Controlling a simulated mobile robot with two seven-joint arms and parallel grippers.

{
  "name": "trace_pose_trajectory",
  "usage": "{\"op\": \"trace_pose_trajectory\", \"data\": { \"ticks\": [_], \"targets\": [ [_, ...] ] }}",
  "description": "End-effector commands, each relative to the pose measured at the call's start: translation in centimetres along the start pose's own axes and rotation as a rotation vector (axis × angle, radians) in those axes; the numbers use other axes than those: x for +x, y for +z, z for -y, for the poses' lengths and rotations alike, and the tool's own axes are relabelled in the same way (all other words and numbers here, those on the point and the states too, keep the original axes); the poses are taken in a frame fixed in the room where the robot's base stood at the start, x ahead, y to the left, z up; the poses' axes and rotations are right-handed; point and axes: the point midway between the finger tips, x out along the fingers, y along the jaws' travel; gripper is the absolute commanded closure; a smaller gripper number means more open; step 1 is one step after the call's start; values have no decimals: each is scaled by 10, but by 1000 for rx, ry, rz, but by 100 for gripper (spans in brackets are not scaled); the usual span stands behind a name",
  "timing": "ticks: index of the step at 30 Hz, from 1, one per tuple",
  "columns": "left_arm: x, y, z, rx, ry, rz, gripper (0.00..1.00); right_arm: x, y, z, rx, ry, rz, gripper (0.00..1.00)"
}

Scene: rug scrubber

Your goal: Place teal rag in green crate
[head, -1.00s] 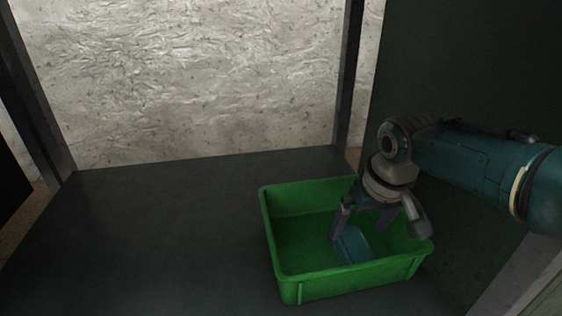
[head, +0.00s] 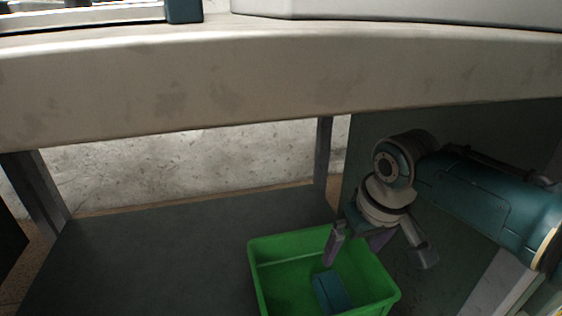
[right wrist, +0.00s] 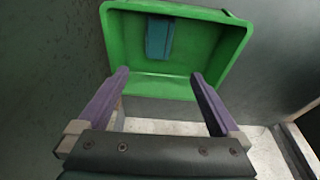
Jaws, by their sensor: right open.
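The green crate (head: 288,243) stands on the dark lower shelf, at the bottom right of the head view. The teal rag (head: 331,291) lies inside it, a folded block on the crate floor. In the right wrist view the crate (right wrist: 125,50) fills the upper middle, with the rag (right wrist: 159,38) on its floor. My right gripper (head: 353,253) is over the crate, its fingers spread and empty. In the right wrist view the open fingers (right wrist: 160,76) show a clear gap between them and the rag beyond. My left gripper is not in view.
A pale worktop (head: 270,85) spans the upper head view above the shelf. The dark shelf (head: 150,255) is bare to the left of the crate. A metal leg (head: 324,155) stands behind the crate, and a dark panel is close on the right.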

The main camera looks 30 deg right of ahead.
Motion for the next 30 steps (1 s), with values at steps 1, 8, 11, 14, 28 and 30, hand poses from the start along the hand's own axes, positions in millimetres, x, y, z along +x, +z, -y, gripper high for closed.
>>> {"op": "trace_pose_trajectory", "data": {
  "ticks": [1,8,11,14,28,30],
  "targets": [
    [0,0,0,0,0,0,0,-1,10,6,-28,-4,3,0],
    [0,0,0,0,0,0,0,-35,93,46,-240,-36,-4,0],
    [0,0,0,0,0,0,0,-65,129,58,-307,-54,-14,0],
    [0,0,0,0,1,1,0,-96,156,64,-346,-69,-26,0],
    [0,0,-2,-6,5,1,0,-141,184,65,-374,-82,-45,0],
    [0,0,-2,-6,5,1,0,-141,184,65,-374,-82,-45,0]
  ]
}}
